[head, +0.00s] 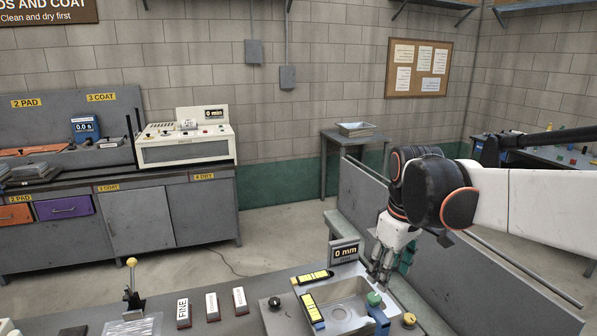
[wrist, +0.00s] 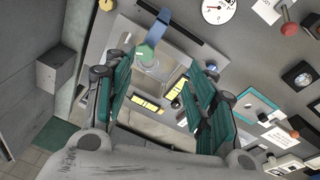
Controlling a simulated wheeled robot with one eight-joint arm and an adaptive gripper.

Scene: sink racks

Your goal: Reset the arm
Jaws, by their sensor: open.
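My gripper (head: 388,268) hangs at the end of my arm at the right of the head view, pointing down above the right part of the front bench (head: 250,290). In the wrist view my gripper (wrist: 163,85) has its two green-padded fingers wide apart, with nothing held between them. Beyond the fingers lies a shallow grey sink-like tray (head: 350,292), which also shows in the wrist view (wrist: 172,68). A blue part with a green knob (head: 374,299) stands at the tray's right front corner; the knob shows in the wrist view (wrist: 146,53).
Yellow-marked bars (head: 312,309) lie by the tray. A "0 mm" display (head: 345,252) stands behind it. A lever with a yellow knob (head: 132,263) and several labelled blocks (head: 212,303) stand left. A grey partition (head: 440,240) rises behind my gripper. Open floor lies behind the bench.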

